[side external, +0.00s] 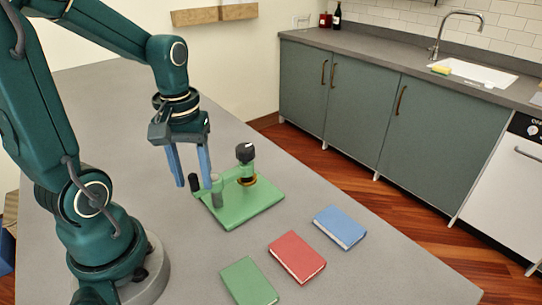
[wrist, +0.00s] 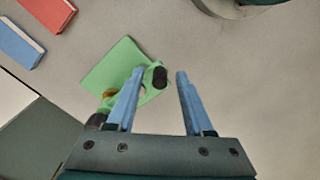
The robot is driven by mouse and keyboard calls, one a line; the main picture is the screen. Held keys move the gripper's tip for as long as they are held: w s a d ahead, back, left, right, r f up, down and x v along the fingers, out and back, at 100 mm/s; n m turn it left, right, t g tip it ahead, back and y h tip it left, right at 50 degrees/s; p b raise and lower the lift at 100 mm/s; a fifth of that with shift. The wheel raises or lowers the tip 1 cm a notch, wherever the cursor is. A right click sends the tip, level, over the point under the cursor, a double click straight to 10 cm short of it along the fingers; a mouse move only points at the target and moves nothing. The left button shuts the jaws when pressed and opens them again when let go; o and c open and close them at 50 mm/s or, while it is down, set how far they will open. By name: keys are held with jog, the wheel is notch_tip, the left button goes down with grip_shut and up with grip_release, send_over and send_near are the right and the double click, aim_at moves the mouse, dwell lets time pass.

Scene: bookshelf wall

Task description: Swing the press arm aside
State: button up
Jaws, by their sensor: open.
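The press has a green base plate (side external: 245,207) on the grey table, and it also shows in the wrist view (wrist: 112,64). A post with a black knob (side external: 245,152) stands at its back edge. The green press arm (side external: 228,175) runs from the post toward the left, ending in an upright black handle (side external: 194,184). My gripper (side external: 193,186) is open, pointing down, with blue fingers. In the wrist view the handle (wrist: 159,77) appears between the fingertips; contact cannot be told. The left finger partly hides the press arm there.
A green book (side external: 248,283), a red book (side external: 297,257) and a blue book (side external: 340,227) lie in front of the press. The table left of the press is clear. Counter cabinets (side external: 350,100) stand beyond a strip of wooden floor.

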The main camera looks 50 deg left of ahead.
jog(key=shift+c, duration=0.4)
grip_shut()
dwell(1.1)
